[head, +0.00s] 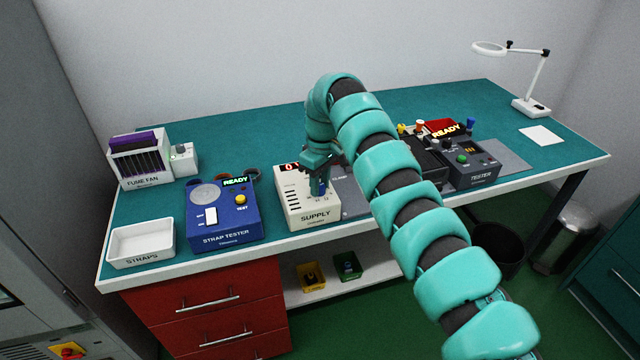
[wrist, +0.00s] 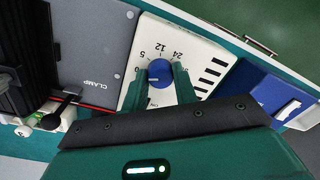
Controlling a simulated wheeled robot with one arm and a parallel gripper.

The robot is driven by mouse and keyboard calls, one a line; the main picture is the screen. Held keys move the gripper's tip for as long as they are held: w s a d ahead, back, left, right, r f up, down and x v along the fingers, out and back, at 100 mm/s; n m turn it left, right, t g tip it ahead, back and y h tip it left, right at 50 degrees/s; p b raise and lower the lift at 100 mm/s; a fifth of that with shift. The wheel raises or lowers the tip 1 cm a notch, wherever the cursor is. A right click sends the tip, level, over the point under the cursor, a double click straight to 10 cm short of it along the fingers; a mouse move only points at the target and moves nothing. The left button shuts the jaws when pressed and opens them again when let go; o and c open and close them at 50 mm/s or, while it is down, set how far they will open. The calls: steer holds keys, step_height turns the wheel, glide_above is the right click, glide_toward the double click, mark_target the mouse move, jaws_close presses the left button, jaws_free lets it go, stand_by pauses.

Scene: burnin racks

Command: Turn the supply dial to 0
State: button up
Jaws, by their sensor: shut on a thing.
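The supply dial is a blue knob on the cream supply box (head: 294,205); in the wrist view the dial (wrist: 160,71) sits by printed marks 0, 5, 12 and 24. A short pale mark shows on its left side, towards the 0, but its exact angle is hard to read. My gripper (head: 318,190) comes down over the box, and in the wrist view its fingers (wrist: 160,84) are shut on the dial from both sides. The supply's red display (head: 289,167) shows a 0, with its right part hidden by my gripper.
The blue strap tester (head: 222,217) stands close on the left, and a white straps tray (head: 140,243) is beyond it. A grey clamp plate (wrist: 96,50) lies beside the supply.

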stand_by(0.3)
steer(key=o, duration=1)
steer(key=shift+r, duration=0.1)
step_height(320, 180, up, 9)
step_height(320, 180, up, 7)
steer(key=p, duration=0.8)
glide_above(322, 184)
steer(key=shift+r+p, duration=0.65)
steer(key=shift+p, duration=0.25)
